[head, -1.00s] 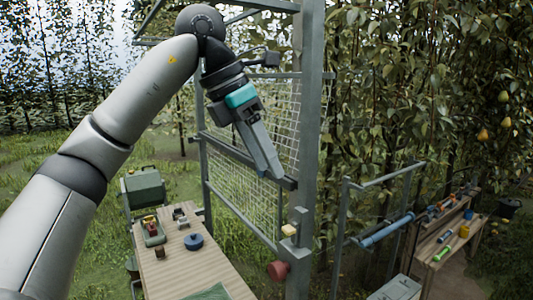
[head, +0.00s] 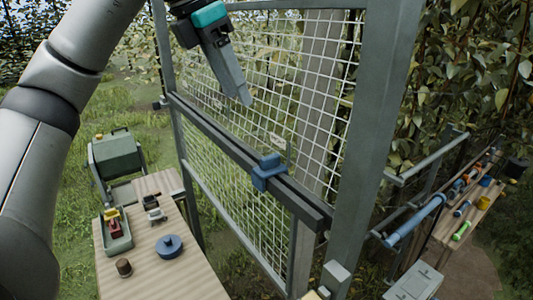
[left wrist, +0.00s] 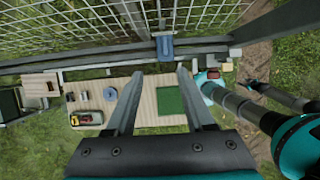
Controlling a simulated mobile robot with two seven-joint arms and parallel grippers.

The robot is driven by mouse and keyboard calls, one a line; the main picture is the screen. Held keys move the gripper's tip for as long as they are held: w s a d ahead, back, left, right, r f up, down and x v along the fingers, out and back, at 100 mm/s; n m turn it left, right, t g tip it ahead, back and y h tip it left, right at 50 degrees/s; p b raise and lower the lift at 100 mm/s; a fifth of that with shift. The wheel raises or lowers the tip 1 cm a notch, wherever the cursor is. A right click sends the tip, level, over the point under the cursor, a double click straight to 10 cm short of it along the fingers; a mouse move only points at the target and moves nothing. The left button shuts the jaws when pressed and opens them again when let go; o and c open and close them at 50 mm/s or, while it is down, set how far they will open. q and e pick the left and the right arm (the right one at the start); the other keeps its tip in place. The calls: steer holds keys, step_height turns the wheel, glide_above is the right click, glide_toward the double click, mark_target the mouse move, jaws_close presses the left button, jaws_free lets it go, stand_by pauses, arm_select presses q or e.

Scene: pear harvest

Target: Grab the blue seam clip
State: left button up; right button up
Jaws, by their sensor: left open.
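The blue seam clip (head: 268,172) sits on the dark horizontal rail of the mesh frame, right of centre in the head view. In the left wrist view the blue clip (left wrist: 165,46) is on the rail, beyond the fingertips and near the middle. My left gripper (head: 245,100) is above the rail, up and left of the clip in the head view, and apart from it. Its two fingers show spread and empty in the left wrist view (left wrist: 160,72). My right gripper is not clearly seen.
The mesh panel (head: 290,75) and the grey post (head: 375,130) stand around the rail. A wooden table (head: 170,268) below holds a round blue object (head: 169,246) and a tray (head: 116,236). A shelf with tools (head: 450,220) stands at right. Open grass lies at left.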

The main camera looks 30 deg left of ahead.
arm_select(q)
steer(key=b, duration=0.3)
glide_above(269, 156)
steer(key=s+a, duration=0.2)
steer(key=f, duration=0.9)
steer(key=shift+d+f, duration=0.1)
steer(key=shift+d, duration=0.1)
steer(key=x, duration=0.4)
steer(key=shift+d, duration=0.4)
steer(key=shift+w+f, duration=0.15)
steer(key=shift+f, duration=0.3)
arm_select(e)
steer(key=f, duration=0.3)
steer(key=shift+s+d, duration=0.3)
steer(key=shift+s, duration=0.05)
arm_select(q)
jaws_close()
arm_select(e)
steer(key=shift+d, duration=0.1)
